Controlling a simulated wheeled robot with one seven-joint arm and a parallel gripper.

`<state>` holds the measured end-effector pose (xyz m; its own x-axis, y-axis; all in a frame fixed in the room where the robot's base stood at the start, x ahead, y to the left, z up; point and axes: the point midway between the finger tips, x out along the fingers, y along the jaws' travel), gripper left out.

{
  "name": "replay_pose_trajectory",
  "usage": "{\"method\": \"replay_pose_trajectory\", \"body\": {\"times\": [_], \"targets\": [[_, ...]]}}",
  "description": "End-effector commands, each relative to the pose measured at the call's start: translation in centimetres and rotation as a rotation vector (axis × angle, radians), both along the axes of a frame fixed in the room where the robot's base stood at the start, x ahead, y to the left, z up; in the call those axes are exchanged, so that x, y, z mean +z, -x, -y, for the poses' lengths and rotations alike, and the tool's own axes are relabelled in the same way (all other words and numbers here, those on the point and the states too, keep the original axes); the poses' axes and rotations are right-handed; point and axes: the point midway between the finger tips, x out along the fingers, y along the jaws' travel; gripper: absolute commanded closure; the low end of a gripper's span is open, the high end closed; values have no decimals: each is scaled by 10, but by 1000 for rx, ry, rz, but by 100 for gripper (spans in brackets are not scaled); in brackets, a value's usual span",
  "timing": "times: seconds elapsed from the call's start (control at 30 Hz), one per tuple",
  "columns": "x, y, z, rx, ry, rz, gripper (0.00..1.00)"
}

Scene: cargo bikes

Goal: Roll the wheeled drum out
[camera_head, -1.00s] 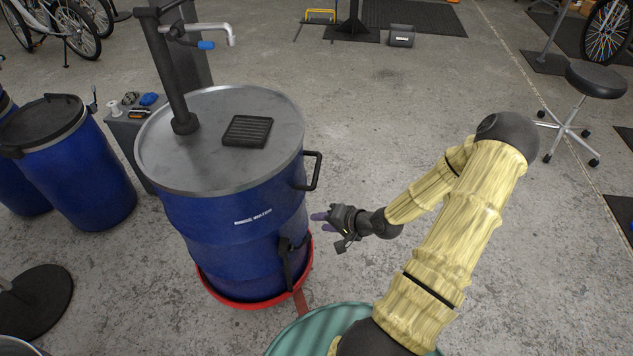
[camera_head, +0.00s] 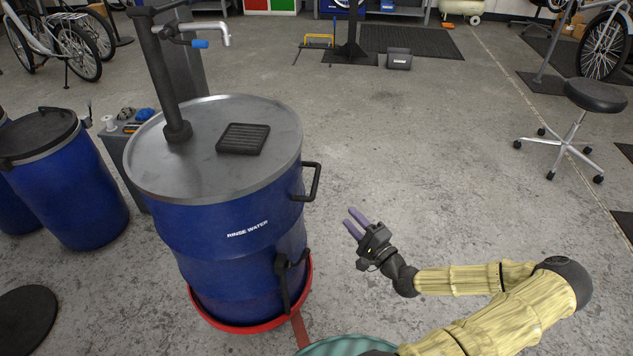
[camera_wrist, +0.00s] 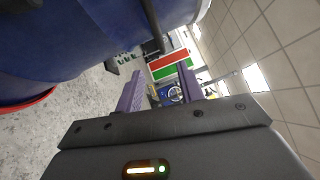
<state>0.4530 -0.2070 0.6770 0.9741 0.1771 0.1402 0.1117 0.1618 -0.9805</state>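The blue drum (camera_head: 235,262) marked "RINSE WATER" stands upright on a red wheeled base (camera_head: 238,326), left of my gripper. It has a grey metal lid (camera_head: 195,165) and a black handle (camera_head: 313,182) on its right side, with another black bracket lower down. A tap on a dark post rises from the lid. My gripper (camera_head: 354,222) is just right of the drum, apart from it, with its two purple fingers spread and nothing between them. In the wrist view the fingers (camera_wrist: 165,95) are also apart, and the drum (camera_wrist: 70,40) fills the upper left.
Other blue drums (camera_head: 70,195) stand at the left beside a small grey stand (camera_head: 128,150). A black stool (camera_head: 597,97) is at the right. A dark round base (camera_head: 25,318) lies at the lower left.

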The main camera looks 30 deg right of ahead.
Motion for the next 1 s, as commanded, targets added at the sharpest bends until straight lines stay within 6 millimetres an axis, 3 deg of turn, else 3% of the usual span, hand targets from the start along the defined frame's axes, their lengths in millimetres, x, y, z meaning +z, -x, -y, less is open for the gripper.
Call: {"method": "replay_pose_trajectory", "body": {"times": [1.0], "targets": [[22,-157,-30,2,1,0,62]]}}
